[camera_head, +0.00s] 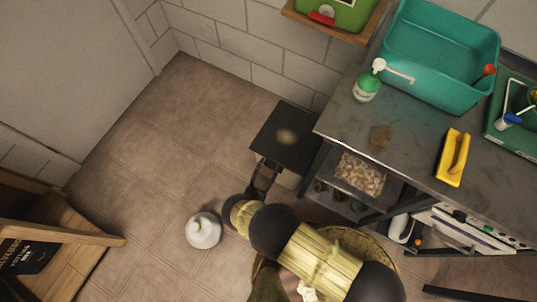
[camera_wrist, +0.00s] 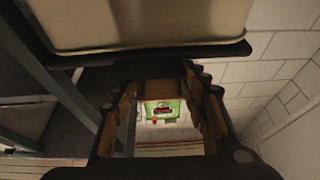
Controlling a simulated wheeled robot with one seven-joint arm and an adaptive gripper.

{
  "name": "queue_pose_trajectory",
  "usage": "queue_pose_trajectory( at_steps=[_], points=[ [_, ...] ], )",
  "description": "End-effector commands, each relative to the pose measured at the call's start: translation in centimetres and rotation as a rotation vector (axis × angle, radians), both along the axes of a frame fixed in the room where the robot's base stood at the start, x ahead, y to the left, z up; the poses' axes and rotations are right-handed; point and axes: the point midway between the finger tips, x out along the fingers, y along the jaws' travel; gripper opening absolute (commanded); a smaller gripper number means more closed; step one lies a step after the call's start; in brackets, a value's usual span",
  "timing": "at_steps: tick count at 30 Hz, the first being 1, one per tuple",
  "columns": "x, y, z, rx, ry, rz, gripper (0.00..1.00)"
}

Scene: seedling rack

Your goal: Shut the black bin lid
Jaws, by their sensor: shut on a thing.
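The black bin lid (camera_head: 283,135) lies over a pale bin (camera_head: 289,178) in the head view, near the wall beside the metal table. A light spot marks its top. In the wrist view, the pale bin body (camera_wrist: 150,22) fills the top of the picture, with a black edge below it. My gripper (camera_head: 262,180) is at the lid's near edge, and its fingers also show in the wrist view (camera_wrist: 160,82). It is shut on the lid at that edge, though the contact is partly hidden. I cannot tell whether the lid is fully down.
A metal table (camera_head: 415,140) stands close to the bin's right, holding a teal basin (camera_head: 440,90), a green-and-white bottle (camera_head: 366,86) and a yellow tool (camera_head: 453,158). A white rounded object (camera_head: 203,231) sits on the floor left of my arm. The floor left of the bin is clear.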

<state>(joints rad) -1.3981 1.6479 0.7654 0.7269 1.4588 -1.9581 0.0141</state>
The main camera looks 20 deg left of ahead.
Motion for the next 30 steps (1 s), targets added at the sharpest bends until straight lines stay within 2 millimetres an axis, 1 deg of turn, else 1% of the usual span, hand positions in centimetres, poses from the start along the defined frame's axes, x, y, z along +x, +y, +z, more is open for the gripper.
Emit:
queue_pose_trajectory(
  at_steps=[1, 7, 12, 26, 27, 30],
  points=[
    [0.1, -2.6, -1.3, -0.036, 0.001, -0.036, 0.0],
    [0.1, -2.5, -2.4, -0.037, -0.028, -0.037, 0.0],
    [0.2, -2.5, -2.8, -0.037, -0.041, -0.036, 0.0],
    [0.2, -2.5, -3.1, -0.032, -0.046, -0.033, 0.0],
    [0.2, -2.5, -3.1, -0.032, -0.046, -0.033, 0.45],
    [0.2, -2.5, -3.1, -0.032, -0.046, -0.033, 0.5]
  ],
)
